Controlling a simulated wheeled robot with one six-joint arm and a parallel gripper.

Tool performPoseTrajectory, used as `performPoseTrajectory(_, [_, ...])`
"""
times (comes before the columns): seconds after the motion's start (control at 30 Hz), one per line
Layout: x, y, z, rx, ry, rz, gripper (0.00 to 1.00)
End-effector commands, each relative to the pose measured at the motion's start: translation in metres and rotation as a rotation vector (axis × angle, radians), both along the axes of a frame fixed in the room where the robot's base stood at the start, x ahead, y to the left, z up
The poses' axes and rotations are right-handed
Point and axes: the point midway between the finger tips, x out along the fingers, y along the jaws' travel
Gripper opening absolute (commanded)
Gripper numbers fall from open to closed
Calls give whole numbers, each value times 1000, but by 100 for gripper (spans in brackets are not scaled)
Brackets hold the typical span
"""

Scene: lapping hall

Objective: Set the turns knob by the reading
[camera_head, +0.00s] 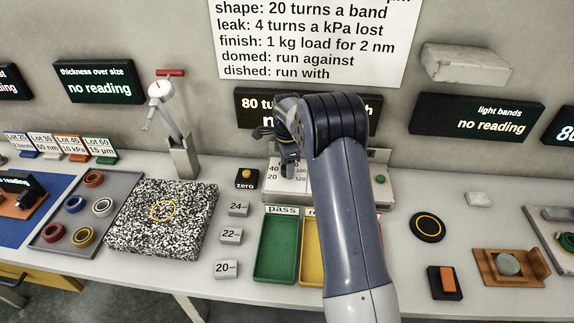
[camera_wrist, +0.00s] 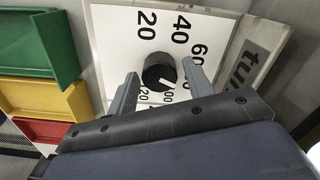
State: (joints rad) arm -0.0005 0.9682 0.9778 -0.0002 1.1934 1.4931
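The turns knob (camera_wrist: 158,70) is black and round, with a white pointer line, on a white dial plate (camera_wrist: 112,27) marked 20, 40, 60 and more. In the wrist view the pointer aims down and right, towards a partly hidden number ending in 00. My gripper (camera_wrist: 163,76) is open, its two fingers on either side of the knob; I cannot tell whether they touch it. In the head view my gripper (camera_head: 288,165) is over the dial plate (camera_head: 272,184) and hides the knob.
A poster (camera_head: 310,40) lists turns rules. Displays for thickness (camera_head: 98,82) and light bands (camera_head: 489,120) say "no reading". A zero button (camera_head: 246,179), weights marked 24, 22 and 20 (camera_head: 228,268), a green tray (camera_head: 276,248) and a yellow tray (camera_head: 311,262) lie close by.

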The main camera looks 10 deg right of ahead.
Motion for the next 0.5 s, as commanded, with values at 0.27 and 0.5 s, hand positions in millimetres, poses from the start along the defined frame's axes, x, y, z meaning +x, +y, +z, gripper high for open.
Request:
performPoseTrajectory(0.27, [0,0,-1,0,2,0,57])
performPoseTrajectory(0.5, [0,0,18,0,-2,0,57])
